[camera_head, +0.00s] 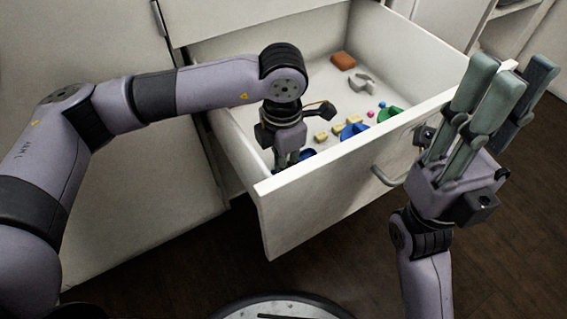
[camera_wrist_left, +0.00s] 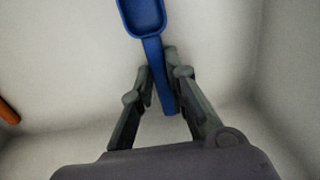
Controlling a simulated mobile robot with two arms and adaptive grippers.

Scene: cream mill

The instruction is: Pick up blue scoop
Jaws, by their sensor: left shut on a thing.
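The blue scoop (camera_wrist_left: 141,16) has its bowl at the top of the left wrist view, and its handle runs down between the fingers of my left gripper (camera_wrist_left: 157,76). My left gripper is shut on that handle. In the head view my left gripper (camera_head: 286,160) points down inside the open drawer, close behind its front panel. A bit of blue scoop (camera_head: 308,154) shows beside its fingers there; the rest is hidden. My right gripper (camera_head: 497,92) is outside the drawer at the right, empty, with fingers upright and apart.
The open white drawer (camera_head: 305,205) also holds a brown block (camera_head: 343,61), a grey curved piece (camera_head: 362,82), a green piece (camera_head: 388,114), another blue piece (camera_head: 355,130) and small yellow blocks (camera_head: 321,136). Its front panel and handle (camera_head: 388,176) face me. The drawer's back left is bare.

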